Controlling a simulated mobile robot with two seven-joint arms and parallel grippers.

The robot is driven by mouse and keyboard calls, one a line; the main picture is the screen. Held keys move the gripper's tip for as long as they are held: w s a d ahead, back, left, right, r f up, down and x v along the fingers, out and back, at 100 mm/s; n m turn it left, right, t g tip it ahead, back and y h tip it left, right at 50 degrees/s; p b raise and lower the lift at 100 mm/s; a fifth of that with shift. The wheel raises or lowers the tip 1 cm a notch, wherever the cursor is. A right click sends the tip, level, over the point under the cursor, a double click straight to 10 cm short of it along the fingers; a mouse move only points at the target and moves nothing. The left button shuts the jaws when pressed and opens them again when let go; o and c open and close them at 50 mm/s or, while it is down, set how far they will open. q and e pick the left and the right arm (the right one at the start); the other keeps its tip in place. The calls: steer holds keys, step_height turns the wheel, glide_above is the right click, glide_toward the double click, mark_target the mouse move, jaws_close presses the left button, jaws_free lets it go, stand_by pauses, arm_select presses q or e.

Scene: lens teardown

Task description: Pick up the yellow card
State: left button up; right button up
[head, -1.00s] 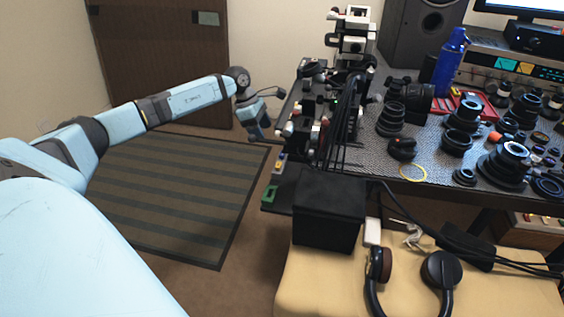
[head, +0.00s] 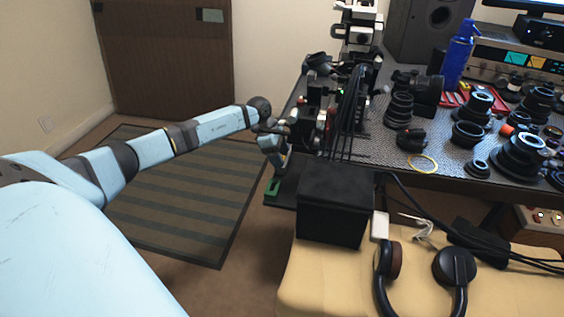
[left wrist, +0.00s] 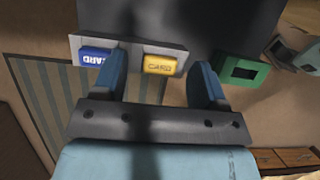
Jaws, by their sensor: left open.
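My left gripper (left wrist: 163,75) is open, with one finger in front of the blue card's right part and the other to the right of the yellow card. The yellow card lies between the fingers in the picture; I cannot tell how far it is from them. In the head view my left gripper (head: 276,158) is at the table's left edge, and the yellow card is hidden there.
A green block (left wrist: 242,70) is right of the fingers; it also shows in the head view (head: 272,187). Headphones (head: 455,267) lie on a tan seat (head: 320,285). The striped mat (head: 190,210) is clear floor.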

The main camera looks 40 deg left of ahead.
arm_select(q)
steer(key=c, duration=1)
